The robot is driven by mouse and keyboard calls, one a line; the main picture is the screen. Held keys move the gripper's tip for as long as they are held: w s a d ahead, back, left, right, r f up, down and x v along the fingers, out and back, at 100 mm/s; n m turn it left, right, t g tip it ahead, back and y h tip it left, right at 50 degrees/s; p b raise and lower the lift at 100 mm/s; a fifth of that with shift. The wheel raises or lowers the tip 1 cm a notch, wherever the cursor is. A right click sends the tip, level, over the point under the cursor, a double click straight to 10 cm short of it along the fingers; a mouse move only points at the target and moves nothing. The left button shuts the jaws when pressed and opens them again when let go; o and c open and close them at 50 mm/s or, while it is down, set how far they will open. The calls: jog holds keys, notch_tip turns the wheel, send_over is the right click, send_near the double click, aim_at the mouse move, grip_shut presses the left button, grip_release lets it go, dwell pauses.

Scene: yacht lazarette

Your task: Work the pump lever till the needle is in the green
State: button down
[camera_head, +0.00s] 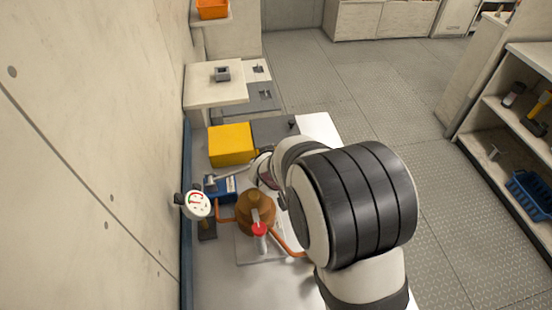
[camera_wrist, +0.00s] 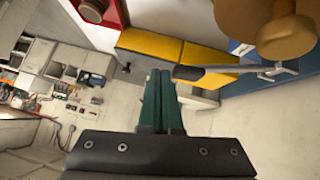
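A brass-brown pump body (camera_head: 250,214) with copper pipes stands on a light plate on the bench. A short grey bar with a red-tipped grip (camera_head: 260,230) shows in front of it. A round white gauge (camera_head: 197,204) with red and green marks stands to its left; its needle is too small to read. In the wrist view, a grey rod with a dark flat end (camera_wrist: 190,73) lies right of my fingers, near a brass part (camera_wrist: 283,30). My gripper (camera_wrist: 161,75) has its green fingers together, with nothing visible between them. In the head view my arm hides the fingers.
A yellow box (camera_head: 231,145) and a blue box (camera_head: 226,186) stand on the bench behind the pump. A concrete wall (camera_head: 100,130) runs close on the left. A shelf unit (camera_head: 500,120) stands far right, with open floor between.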

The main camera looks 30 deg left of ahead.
jog(key=s+d+r, duration=0.4)
jog(key=d+r, duration=0.1)
jog(key=r, duration=0.1)
jog(key=shift+d+r, duration=0.3)
jog(key=shift+d, duration=0.05)
jog(key=s+d+r+m+g, duration=0.2)
jog(key=s+d+m, duration=0.1)
jog(key=d, duration=0.5)
jog(key=s+d+r+m+g, duration=0.2)
jog(key=s+d+m, duration=0.1)
jog(key=d, duration=0.4)
jog(key=s+d+m+g+h, duration=0.3)
jog(key=s+d+m, duration=0.6)
jog(key=s+d, duration=0.6)
jog(key=shift+d+f+m+g, duration=0.15)
jog(key=shift+f+m+g, duration=0.15)
jog(key=shift+f+g, duration=0.15)
